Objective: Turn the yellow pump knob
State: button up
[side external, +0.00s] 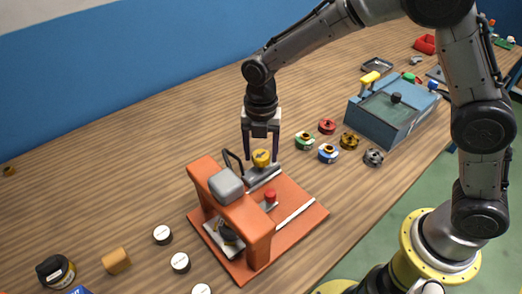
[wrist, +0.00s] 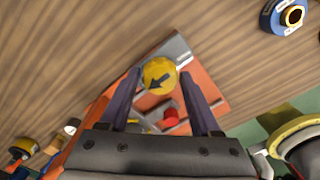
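The yellow knob (side external: 261,158) sits at the back corner of the orange machine (side external: 300,205). In the wrist view the yellow knob (wrist: 160,76) shows a dark arrow on its face, pointing to the lower left. My gripper (side external: 261,150) points down over it, with its fingers apart. In the wrist view my gripper (wrist: 160,84) has one dark finger on each side of the knob, with gaps visible. Whether the fingertips reach down to the knob's height is hard to tell. A red button (side external: 270,195) is on the machine's base in front of the knob.
The machine's orange arch with a grey block (side external: 226,185) and a dark handle (side external: 233,160) stand left of my gripper. Several coloured round parts (side external: 327,152) lie to the right, before a blue-grey box (side external: 392,112). White-topped discs (side external: 180,262) lie front left.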

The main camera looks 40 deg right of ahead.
grip_shut()
